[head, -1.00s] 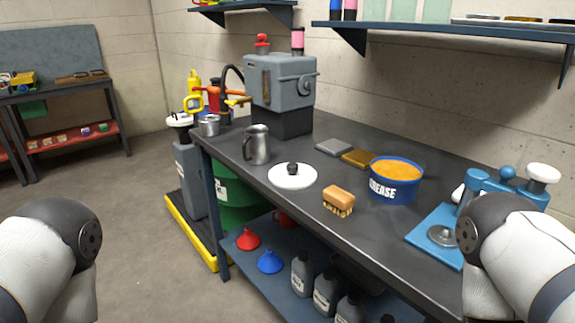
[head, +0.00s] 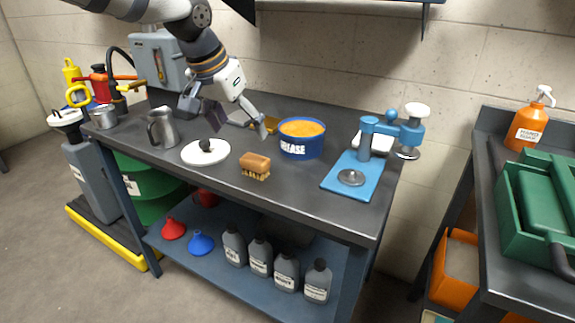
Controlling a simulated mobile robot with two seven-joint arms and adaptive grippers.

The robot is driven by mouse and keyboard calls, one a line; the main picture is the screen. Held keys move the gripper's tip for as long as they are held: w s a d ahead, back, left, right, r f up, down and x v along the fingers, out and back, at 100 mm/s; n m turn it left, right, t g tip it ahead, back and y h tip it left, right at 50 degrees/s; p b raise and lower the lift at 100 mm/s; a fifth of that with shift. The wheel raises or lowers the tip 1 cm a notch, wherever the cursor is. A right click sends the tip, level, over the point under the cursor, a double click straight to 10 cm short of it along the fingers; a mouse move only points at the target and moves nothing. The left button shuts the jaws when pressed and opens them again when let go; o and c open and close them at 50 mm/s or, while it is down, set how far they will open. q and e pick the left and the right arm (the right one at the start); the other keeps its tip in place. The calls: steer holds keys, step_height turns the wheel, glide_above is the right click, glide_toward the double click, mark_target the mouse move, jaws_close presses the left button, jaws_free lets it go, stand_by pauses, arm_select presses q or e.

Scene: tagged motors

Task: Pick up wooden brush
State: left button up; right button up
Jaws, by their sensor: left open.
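The wooden brush (head: 255,167) lies on the dark workbench (head: 300,197) near its front edge, brown block up and pale bristles down. It stands between a white round lid with a black knob (head: 205,151) and a blue grease tub (head: 302,138). My left gripper (head: 238,123) hangs above the bench, behind and above the brush, fingers pointing down and spread apart. It is open and empty, and it does not touch the brush. My right gripper is not in view.
A metal jug (head: 162,128) stands left of the lid. A blue press (head: 362,165) stands at the right end of the bench. The bench top in front of the grease tub is clear. A second bench with a green case (head: 537,205) and an orange bottle (head: 527,124) is at right.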

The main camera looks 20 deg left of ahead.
mark_target(254, 159)
arm_select(q)
steer(key=b+x, duration=0.1)
steer(key=x, duration=1)
steer(key=shift+f+b, duration=0.3)
steer(key=shift+f, duration=0.05)
steer(key=shift+d+r, duration=0.1)
steer(key=shift+r, duration=0.05)
steer(key=shift+c, duration=0.5)
steer(key=c, duration=1.2)
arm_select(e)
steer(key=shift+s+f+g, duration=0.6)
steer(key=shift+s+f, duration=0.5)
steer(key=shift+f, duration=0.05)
